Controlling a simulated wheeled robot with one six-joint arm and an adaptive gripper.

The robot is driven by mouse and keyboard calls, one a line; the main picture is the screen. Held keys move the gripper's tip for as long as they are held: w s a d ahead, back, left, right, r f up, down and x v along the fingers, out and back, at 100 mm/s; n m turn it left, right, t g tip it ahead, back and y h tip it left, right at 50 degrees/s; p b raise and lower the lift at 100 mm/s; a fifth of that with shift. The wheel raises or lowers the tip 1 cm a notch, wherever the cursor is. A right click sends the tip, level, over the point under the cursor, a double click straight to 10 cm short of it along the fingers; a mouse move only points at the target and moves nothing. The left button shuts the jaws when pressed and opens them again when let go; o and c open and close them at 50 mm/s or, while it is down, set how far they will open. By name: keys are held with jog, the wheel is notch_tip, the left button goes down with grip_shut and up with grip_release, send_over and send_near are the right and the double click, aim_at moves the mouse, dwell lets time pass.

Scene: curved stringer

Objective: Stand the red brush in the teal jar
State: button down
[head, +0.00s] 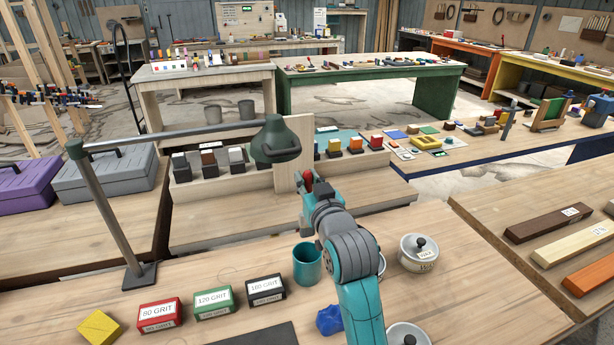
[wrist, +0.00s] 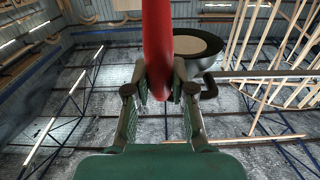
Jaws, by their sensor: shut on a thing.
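The teal jar (head: 307,264) stands upright on the front bench in the head view, just left of my arm. My gripper (head: 308,186) is raised above and behind the jar, close to a light wooden upright panel. It is shut on the red brush (head: 308,178), of which only a small red part shows in the head view. In the wrist view my gripper (wrist: 161,95) has both fingers on the red brush (wrist: 157,45), which extends up out of the frame. The brush's far end is hidden.
A lamp with a green shade (head: 275,141) hangs left of my gripper. Sanding blocks (head: 212,300), a yellow block (head: 99,327), a blue lump (head: 329,320) and a lidded pot (head: 418,253) surround the jar. Bench space left of the jar is partly clear.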

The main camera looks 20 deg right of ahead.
aim_at(307, 235)
jog(key=shift+f, duration=6)
jog(key=c, duration=0.9)
grip_release()
jog(key=s, duration=1.2)
